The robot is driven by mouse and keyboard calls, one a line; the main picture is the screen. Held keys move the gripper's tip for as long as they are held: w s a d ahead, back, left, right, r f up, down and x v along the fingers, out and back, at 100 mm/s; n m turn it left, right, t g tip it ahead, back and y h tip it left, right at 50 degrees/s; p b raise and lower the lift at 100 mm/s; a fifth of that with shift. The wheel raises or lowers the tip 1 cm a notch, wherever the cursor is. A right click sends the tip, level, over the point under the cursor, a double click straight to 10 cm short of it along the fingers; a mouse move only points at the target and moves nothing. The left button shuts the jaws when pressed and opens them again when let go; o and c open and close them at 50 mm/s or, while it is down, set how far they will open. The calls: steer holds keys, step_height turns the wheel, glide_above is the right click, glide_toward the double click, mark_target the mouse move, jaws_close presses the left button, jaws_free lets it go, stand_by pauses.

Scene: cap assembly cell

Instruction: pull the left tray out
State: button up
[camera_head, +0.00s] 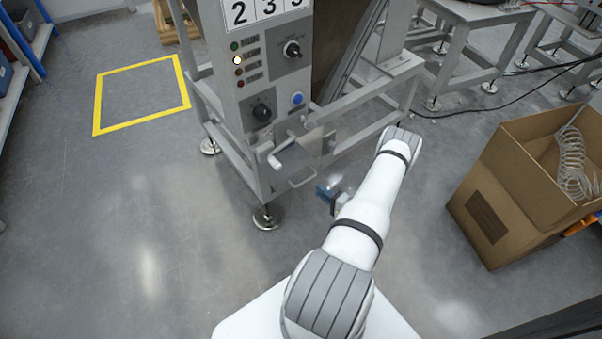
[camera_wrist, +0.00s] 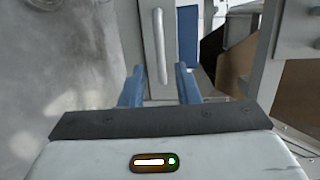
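A grey tray (camera_head: 294,158) sits low in the front of the machine, with a thin bar handle (camera_head: 302,181) on its front edge. In the wrist view a pale bar handle (camera_wrist: 160,45) stands upright in the picture against a light grey front. My gripper (camera_head: 331,195) is just right of the tray's handle in the head view. In the wrist view my gripper (camera_wrist: 160,82) is open, its two blue fingers apart. The handle lies between their lines, ahead of the tips or level with them; I cannot tell which. Nothing is visibly held.
The machine's control panel (camera_head: 268,75) rises above the tray, with knobs and a blue button. Frame legs and levelling feet (camera_head: 267,216) stand below. A cardboard box (camera_head: 519,190) stands at right. The floor at left is clear around a yellow marked square (camera_head: 140,95).

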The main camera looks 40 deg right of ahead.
mark_target(307, 180)
steer(key=w, duration=0.2)
steer(key=w+a+b, duration=0.1)
steer(key=w, duration=0.2)
steer(key=w+b, duration=0.1)
steer(key=w, duration=0.2)
steer(key=shift+w+a+f, duration=0.15)
steer(key=shift+f, duration=0.05)
jaws_close()
stand_by(0.4)
